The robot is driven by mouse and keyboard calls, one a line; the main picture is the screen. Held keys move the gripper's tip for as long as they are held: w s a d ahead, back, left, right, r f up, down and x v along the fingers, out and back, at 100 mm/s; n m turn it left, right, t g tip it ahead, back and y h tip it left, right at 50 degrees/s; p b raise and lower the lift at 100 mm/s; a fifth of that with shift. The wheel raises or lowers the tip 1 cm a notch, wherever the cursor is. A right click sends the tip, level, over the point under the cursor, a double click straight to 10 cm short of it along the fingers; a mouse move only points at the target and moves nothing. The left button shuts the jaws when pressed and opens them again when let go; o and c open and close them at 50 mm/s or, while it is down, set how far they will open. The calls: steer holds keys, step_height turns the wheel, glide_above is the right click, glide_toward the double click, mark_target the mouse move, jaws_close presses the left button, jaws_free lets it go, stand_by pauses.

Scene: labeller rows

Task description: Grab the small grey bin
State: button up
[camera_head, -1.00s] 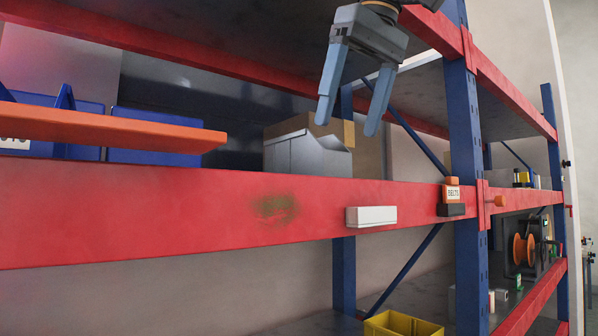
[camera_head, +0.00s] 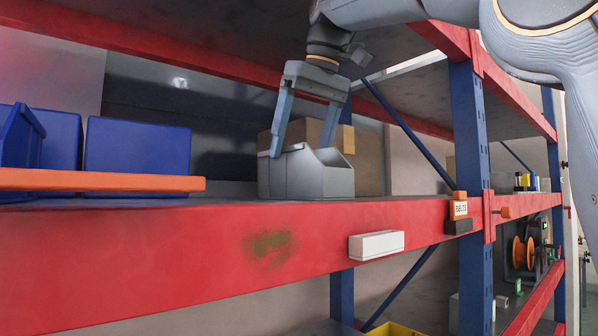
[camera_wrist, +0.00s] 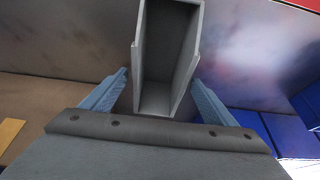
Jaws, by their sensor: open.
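The small grey bin (camera_head: 308,174) stands on the shelf behind the red beam in the head view, in front of a cardboard box. My gripper (camera_head: 300,147) is open and reaches down over the bin, with one finger at its left side and the other near its right part. In the wrist view the open-topped grey bin (camera_wrist: 167,60) lies between the two blue fingers of my gripper (camera_wrist: 163,92), with a visible gap on each side. The bin looks empty from above. Whether either finger touches it is not clear.
Blue bins (camera_head: 137,145) stand to the left behind an orange board (camera_head: 95,181). The cardboard box (camera_head: 368,160) is close behind the grey bin. A blue upright (camera_head: 469,150) rises at the right. A red shelf beam (camera_head: 180,245) runs along the front, with a white label holder (camera_head: 376,245).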

mark_target(294, 167)
steer(key=shift+w+a+f, duration=0.15)
steer(key=shift+w+a, duration=0.05)
steer(key=shift+w, duration=0.1)
steer(key=shift+p+x, duration=0.45)
steer(key=shift+x, duration=1.85)
steer(key=shift+c, duration=0.3)
steer(key=c, duration=1.1)
steer(key=shift+c, duration=0.7)
